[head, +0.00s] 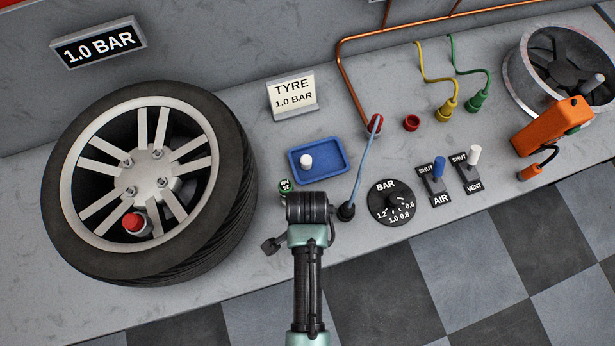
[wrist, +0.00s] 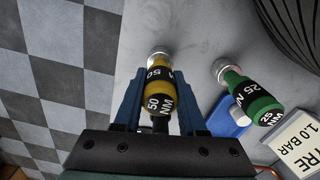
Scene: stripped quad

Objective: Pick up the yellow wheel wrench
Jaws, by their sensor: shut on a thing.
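The yellow wheel wrench (wrist: 157,82) has a dark band marked 50 NM and a silver end. In the wrist view it stands between the two blue fingers of my gripper (wrist: 158,100), which are shut on it. In the head view my gripper (head: 308,208) is over the bench, right of the tyre, and hides the yellow wrench. I cannot tell whether the wrench touches the bench. A green wrench (wrist: 252,97) marked 25 NM is close beside it, to the right in the wrist view. Its green top (head: 286,185) shows just behind my gripper in the head view.
A large tyre (head: 233,190) on a silver wheel lies to the left, with a red cap on it. A blue tray (head: 337,171) with a white knob is behind my gripper. A blue hose (head: 362,165), a BAR dial (head: 391,203) and switches are to the right.

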